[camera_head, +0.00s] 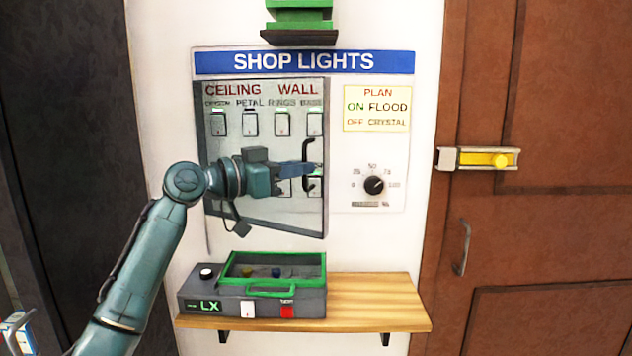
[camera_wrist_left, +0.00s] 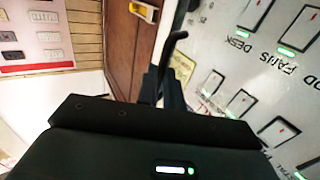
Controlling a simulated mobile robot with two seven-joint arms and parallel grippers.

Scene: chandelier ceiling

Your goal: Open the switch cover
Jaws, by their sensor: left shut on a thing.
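The switch cover (camera_head: 235,150) is a clear, greyish panel over rows of white wall switches under the SHOP LIGHTS sign. Its right edge looks taller than its left, so it seems tilted a little out from the wall. A black bar handle (camera_head: 310,148) stands upright at its right edge. My left gripper (camera_head: 307,170) is shut on the handle, its fingers hiding part of it. In the left wrist view, the dark handle (camera_wrist_left: 174,42) rises from between my fingers, beside labelled switches with green lights. My right gripper is not in view.
A dial (camera_head: 374,185) and a yellow label (camera_head: 377,108) are right of the cover. Below, a wooden shelf (camera_head: 380,300) holds a grey box (camera_head: 200,305) with a green-framed lid. A brown door (camera_head: 560,230) with a yellow latch (camera_head: 485,159) is at right.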

